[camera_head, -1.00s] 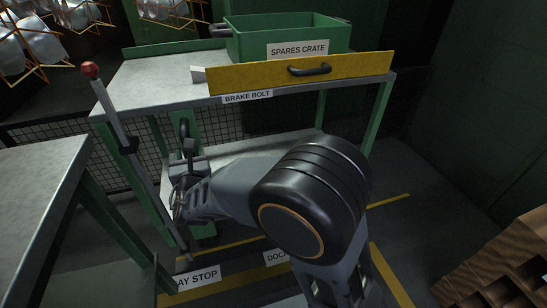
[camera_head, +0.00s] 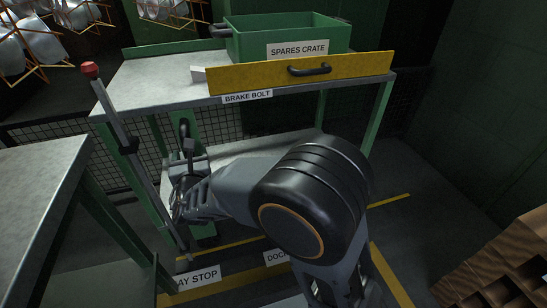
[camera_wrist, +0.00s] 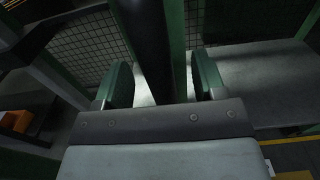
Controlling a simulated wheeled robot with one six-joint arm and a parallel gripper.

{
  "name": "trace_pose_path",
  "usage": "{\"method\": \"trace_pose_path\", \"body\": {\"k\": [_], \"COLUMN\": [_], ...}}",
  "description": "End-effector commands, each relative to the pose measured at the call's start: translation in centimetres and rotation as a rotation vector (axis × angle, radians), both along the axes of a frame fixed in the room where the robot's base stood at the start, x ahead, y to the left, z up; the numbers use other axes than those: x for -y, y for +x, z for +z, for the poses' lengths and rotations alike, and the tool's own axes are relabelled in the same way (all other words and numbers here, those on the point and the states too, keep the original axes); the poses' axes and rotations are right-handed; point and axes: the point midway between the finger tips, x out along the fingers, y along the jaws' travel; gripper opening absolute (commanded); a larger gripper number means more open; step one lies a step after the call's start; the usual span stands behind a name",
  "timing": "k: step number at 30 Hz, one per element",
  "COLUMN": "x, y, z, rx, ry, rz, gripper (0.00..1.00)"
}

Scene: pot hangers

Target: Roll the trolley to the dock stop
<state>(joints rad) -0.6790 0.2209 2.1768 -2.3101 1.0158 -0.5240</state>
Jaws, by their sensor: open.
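The trolley (camera_head: 150,82) has a grey metal top, green legs and a lower shelf. A yellow front board (camera_head: 340,68) with a black handle lies along its front edge, and a "BRAKE BOLT" label hangs below. My gripper (camera_head: 183,182) is low at the trolley's left end, partly hidden by my own arm. In the wrist view my gripper (camera_wrist: 163,80) is open, with green-padded fingers on either side of a dark upright bar (camera_wrist: 147,40) and a green post behind it. I cannot tell whether the fingers touch them. The dock label (camera_head: 276,256) on the floor is partly hidden by my arm.
A green spares crate (camera_head: 285,32) stands on the trolley. A red-knobbed lever (camera_head: 118,125) leans at its left end. A grey table (camera_head: 35,180) stands at near left. A stop label (camera_head: 196,278) and yellow lines mark the floor. A brown slotted rack (camera_head: 505,270) stands at lower right.

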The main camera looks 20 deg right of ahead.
Motion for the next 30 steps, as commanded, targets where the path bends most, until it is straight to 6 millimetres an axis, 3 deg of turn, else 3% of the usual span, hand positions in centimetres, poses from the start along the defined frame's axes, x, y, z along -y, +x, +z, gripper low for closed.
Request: {"method": "trace_pose_path", "body": {"k": [8, 30], "x": [-0.1, -0.1], "y": [-0.7, -8.2], "z": [0.0, 0.1], "rx": [0.0, 0.0], "ry": [0.0, 0.0], "rz": [0.002, 0.002], "gripper": [0.64, 0.64]}}
